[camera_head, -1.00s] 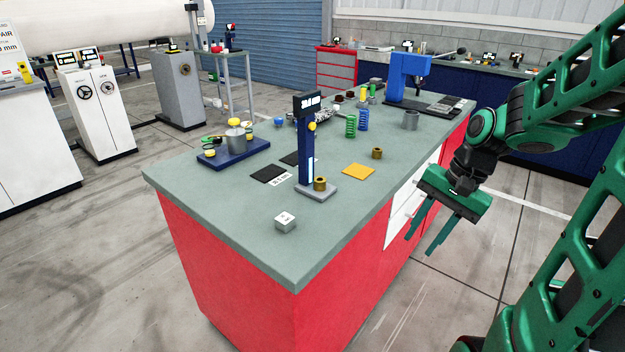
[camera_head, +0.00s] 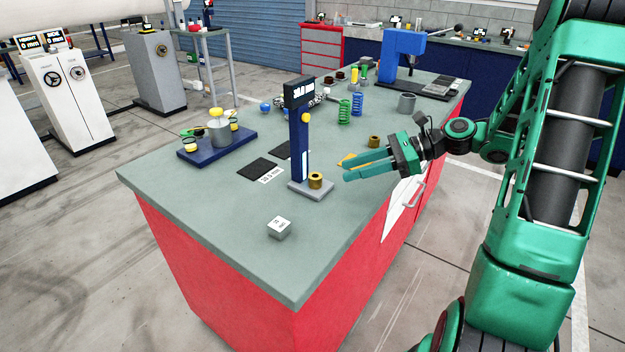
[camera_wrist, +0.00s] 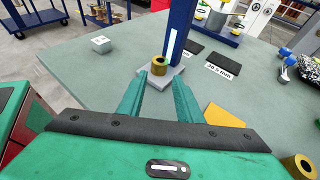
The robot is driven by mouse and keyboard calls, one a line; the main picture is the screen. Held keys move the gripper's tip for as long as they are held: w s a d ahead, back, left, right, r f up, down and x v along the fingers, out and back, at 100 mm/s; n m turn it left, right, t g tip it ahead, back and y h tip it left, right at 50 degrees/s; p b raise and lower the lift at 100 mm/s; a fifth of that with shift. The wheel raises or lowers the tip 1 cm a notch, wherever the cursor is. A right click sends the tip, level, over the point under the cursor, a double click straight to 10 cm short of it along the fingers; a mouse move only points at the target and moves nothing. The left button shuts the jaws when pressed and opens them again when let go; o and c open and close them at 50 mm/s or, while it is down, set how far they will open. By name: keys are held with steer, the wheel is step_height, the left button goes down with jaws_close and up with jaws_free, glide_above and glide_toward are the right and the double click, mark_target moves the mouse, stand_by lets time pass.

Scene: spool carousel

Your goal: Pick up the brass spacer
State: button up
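A short brass spacer (camera_head: 315,180) with a hole through it stands on the small grey base of a blue digital height gauge (camera_head: 299,140). It also shows in the wrist view (camera_wrist: 159,68), just beyond and between my fingertips. A second similar brass ring (camera_head: 374,141) stands on the table farther back, and shows at the lower right corner of the wrist view (camera_wrist: 302,167). My gripper (camera_head: 346,172) is open and empty. Its green fingers (camera_wrist: 160,92) point toward the gauge's spacer, apart from it.
A yellow square mat (camera_head: 352,159) lies partly hidden behind my gripper. A grey block (camera_head: 279,227) sits near the table's front. A blue tray (camera_head: 246,147), dark mats (camera_head: 257,168), springs (camera_head: 344,111) and a blue press (camera_head: 400,55) stand farther back. The front tabletop is mostly clear.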

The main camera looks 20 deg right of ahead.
mark_target(314, 178)
steer(key=shift+x, duration=4.35)
steer(key=shift+w+r, duration=0.1)
jaws_close()
